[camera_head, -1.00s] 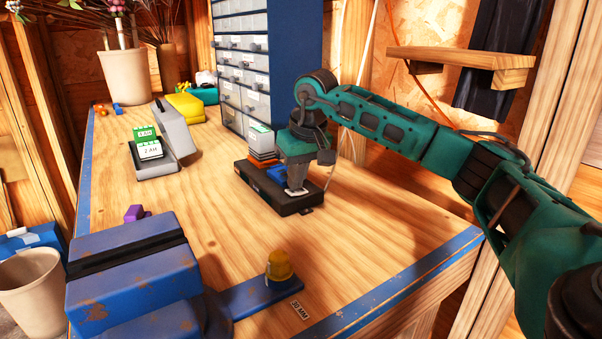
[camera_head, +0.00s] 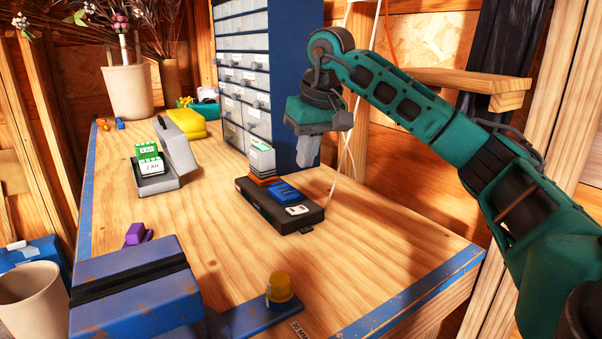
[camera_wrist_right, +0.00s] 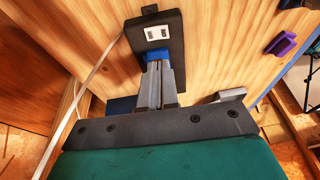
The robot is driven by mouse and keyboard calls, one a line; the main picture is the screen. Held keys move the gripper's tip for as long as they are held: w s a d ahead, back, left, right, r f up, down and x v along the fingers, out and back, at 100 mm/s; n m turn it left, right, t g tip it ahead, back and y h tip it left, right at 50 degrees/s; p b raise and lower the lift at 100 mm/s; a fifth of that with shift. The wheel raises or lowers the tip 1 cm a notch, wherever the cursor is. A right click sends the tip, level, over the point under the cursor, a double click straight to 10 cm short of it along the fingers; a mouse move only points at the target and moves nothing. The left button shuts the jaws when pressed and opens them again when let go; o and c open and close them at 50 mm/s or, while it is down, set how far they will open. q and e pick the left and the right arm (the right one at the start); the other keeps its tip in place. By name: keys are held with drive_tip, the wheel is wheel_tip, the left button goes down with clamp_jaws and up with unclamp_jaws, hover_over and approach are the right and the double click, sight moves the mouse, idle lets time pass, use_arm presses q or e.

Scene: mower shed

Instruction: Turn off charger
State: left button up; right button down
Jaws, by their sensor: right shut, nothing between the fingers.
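The charger (camera_head: 262,212) is a flat black box on the workbench, in front of the drawer cabinet. On its top are a white rocker switch (camera_head: 297,210) at the near end, a blue part (camera_head: 284,192) in the middle and a grey and orange battery (camera_head: 262,162) at the far end. My right gripper (camera_head: 306,166) is raised above and to the right of the charger, fingers together and empty, apart from it. In the right wrist view the closed fingers (camera_wrist_right: 160,66) point toward the charger (camera_wrist_right: 172,40), covering part of it; its white switch (camera_wrist_right: 157,33) shows. My left gripper is out of view.
A second grey charger with green-white batteries (camera_head: 155,180) stands at the left. A blue vise (camera_head: 135,285) and a yellow-capped item (camera_head: 280,288) are at the front. The bench's right front is clear.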

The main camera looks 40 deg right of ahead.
drive_tip(key=shift+v, duration=1.15)
drive_tip(key=shift+f, duration=0.1)
